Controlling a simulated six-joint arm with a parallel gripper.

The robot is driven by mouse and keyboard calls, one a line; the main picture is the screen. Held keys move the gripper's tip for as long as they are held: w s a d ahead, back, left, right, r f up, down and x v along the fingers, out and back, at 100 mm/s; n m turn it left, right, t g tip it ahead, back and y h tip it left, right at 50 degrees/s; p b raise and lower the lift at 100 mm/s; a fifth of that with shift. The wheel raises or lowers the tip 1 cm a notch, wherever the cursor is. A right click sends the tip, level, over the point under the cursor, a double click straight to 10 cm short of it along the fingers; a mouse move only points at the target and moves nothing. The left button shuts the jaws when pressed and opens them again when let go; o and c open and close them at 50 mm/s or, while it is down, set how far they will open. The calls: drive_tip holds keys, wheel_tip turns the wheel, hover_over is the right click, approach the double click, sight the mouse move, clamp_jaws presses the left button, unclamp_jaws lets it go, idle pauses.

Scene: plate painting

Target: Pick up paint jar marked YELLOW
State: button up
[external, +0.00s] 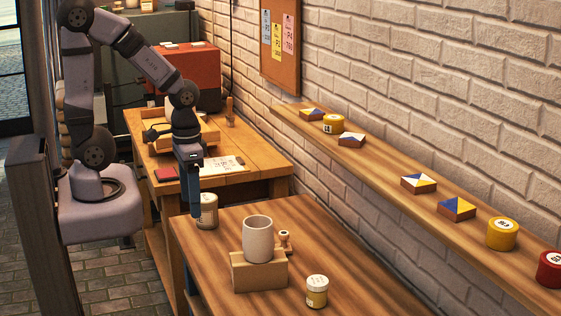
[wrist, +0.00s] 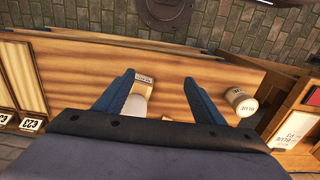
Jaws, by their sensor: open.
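A small jar (external: 317,291) with a white lid and a yellowish body stands upright at the front of the near table in the external view. Its label is too small to read, and I cannot make this jar out in the wrist view. My gripper (wrist: 158,82) is open and empty, pointing down over the table's left part. In the external view my gripper (external: 195,208) is well apart from the yellowish jar, close to another pale jar (external: 207,211). In the wrist view that jar (wrist: 240,102) is right of the fingers, its upside-down label seeming to read BLUE.
A pale cup (external: 258,238) stands on a wooden block (external: 260,273) between the two jars, with a stamp (external: 284,242) beside it. A wall shelf (external: 385,185) along the right holds tins and painted tiles. A second workbench (external: 245,158) is behind.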

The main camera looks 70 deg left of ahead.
wheel_tip(320, 180, up, 5)
drive_tip(key=w+a+f+m+t+y+b, duration=0.2)
drive_tip(key=w+a+f+m+y+b, duration=0.15)
drive_tip(key=w+f+m+b, duration=0.4)
drive_tip(key=w+d+m+t+y+b, duration=0.25)
drive_tip(key=w+m+t+b, duration=0.45)
drive_tip(key=m+b, duration=0.45)
wheel_tip(320, 180, up, 6)
drive_tip(key=m+t+h+b, duration=0.7)
drive_tip(key=m+t+b, duration=0.2)
drive_tip(key=m+b, duration=0.75)
hover_over(317, 292)
drive_tip(key=s+a+p, duration=0.1)
drive_tip(key=s+a, duration=0.1)
drive_tip(key=s, duration=0.1)
drive_tip(key=m, duration=0.1)
drive_tip(key=shift+y, duration=0.3)
drive_tip(key=f, duration=2.2)
drive_tip(key=shift+w+a+p, duration=0.2)
drive_tip(key=shift+w+p, duration=0.1)
drive_tip(key=shift+p, duration=0.05)
drive_tip(key=shift+w+d+p, duration=0.1)
drive_tip(key=shift+w+p, duration=0.35)
drive_tip(key=shift+w, duration=3.25)
